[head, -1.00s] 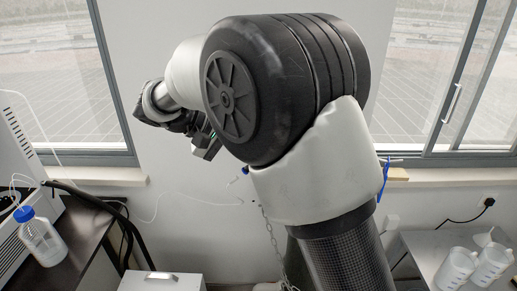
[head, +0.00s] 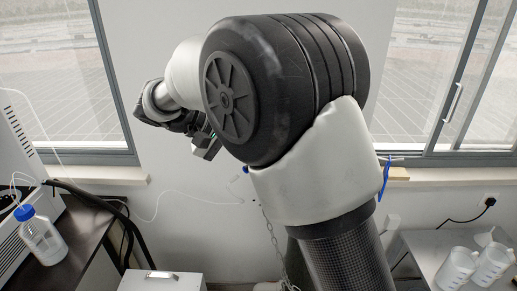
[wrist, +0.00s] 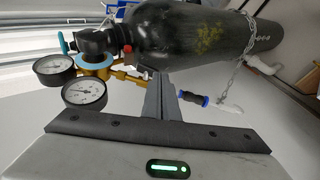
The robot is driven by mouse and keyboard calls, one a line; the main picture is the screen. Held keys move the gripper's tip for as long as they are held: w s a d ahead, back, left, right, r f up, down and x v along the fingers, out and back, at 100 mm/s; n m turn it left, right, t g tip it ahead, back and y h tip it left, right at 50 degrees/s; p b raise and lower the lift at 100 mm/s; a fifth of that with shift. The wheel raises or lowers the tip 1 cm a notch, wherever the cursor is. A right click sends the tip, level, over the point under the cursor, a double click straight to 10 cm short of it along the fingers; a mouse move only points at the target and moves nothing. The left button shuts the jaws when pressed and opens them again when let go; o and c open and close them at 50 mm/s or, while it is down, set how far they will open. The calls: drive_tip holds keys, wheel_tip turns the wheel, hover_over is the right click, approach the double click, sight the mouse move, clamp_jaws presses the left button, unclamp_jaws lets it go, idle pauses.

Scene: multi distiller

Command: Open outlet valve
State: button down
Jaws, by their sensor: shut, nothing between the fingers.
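In the wrist view a dark gas cylinder (wrist: 195,38) lies across the top of the picture. Its brass regulator (wrist: 120,76) carries two round gauges, one at the left (wrist: 54,68) and one lower (wrist: 84,93). A light-blue knob (wrist: 66,42) and a light-blue ring (wrist: 95,63) sit by the gauges; I cannot tell which part is the outlet valve. My gripper (wrist: 161,78) is shut and empty, its fingers showing just right of the regulator; contact is unclear. In the head view my arm hides the cylinder and the fingertips.
A chain (wrist: 242,50) wraps the cylinder. A blue-and-black handle (wrist: 191,97) shows right of my fingers. In the head view a blue-capped bottle (head: 42,240) stands at the left, a white box (head: 162,281) at the bottom, and white jugs (head: 457,268) at the right.

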drive_tip(key=shift+d+f, duration=0.1)
drive_tip(key=shift+d, duration=0.05)
idle(0.3)
drive_tip(key=v, duration=1.7)
drive_tip(key=s+d+g+y, duration=0.1)
drive_tip(key=s+d+y, duration=0.1)
drive_tip(key=d, duration=0.6)
drive_tip(key=s+d+y, duration=0.3)
drive_tip(key=d, duration=0.5)
drive_tip(key=s+d+f+m+t+y, duration=0.1)
drive_tip(key=s+d+f+y, duration=0.1)
drive_tip(key=s+d+f, duration=0.2)
drive_tip(key=s+d+f+m+t+y, duration=0.1)
drive_tip(key=s+d+f, duration=0.4)
drive_tip(key=s, duration=0.5)
drive_tip(key=shift+s+d+t+y, duration=0.2)
drive_tip(key=shift+t+y, duration=0.3)
drive_tip(key=shift+y, duration=0.6)
drive_tip(key=shift+w+f, duration=0.1)
